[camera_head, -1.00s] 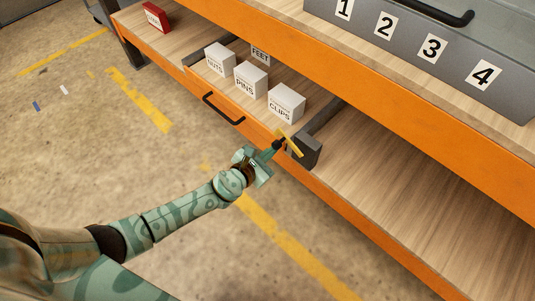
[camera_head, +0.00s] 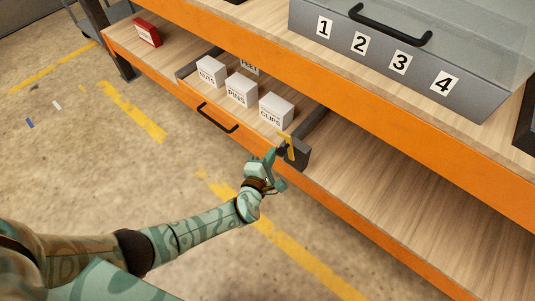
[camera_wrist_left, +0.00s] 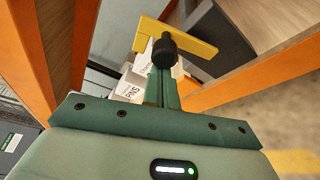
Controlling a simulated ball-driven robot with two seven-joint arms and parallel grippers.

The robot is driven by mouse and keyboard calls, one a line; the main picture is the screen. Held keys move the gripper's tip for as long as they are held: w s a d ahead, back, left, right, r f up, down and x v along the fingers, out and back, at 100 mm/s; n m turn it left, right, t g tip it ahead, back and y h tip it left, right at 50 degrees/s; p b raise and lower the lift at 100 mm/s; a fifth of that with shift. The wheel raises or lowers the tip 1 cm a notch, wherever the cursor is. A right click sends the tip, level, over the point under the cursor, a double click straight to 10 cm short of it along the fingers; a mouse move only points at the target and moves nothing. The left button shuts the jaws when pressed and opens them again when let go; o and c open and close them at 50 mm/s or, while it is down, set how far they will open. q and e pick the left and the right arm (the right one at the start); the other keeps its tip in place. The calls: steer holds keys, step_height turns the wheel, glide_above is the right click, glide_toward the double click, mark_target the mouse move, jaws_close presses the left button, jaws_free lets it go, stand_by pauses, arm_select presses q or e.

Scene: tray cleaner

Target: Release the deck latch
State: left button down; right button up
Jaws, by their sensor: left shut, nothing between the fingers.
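The deck is a wooden pull-out shelf with a black bar handle (camera_head: 217,117) on its orange front. A dark grey block (camera_head: 299,154) sits at its right front corner. A yellow lever (camera_head: 290,147), seemingly the latch, is at that block; it also shows as a bent yellow bar in the left wrist view (camera_wrist_left: 196,44). My left gripper (camera_head: 277,151) is shut and empty, its tip right at the lever. A black round piece (camera_wrist_left: 165,48) shows at the fingers' end, against the lever; contact cannot be made out. My right gripper is not in view.
White boxes marked NUTS (camera_head: 211,71), PINS (camera_head: 241,90) and CLIPS (camera_head: 276,110) stand on the deck, with another behind. A red box (camera_head: 147,32) is at far left. A grey numbered bin (camera_head: 375,58) stands above. The lower shelf right of the block is bare.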

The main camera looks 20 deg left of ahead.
arm_select(q)
steer(key=shift+s+d+r, duration=0.1)
steer(key=shift+d+r, duration=0.1)
steer(key=shift+d, duration=0.15)
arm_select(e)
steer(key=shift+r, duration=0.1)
arm_select(q)
steer(key=shift+d, duration=0.1)
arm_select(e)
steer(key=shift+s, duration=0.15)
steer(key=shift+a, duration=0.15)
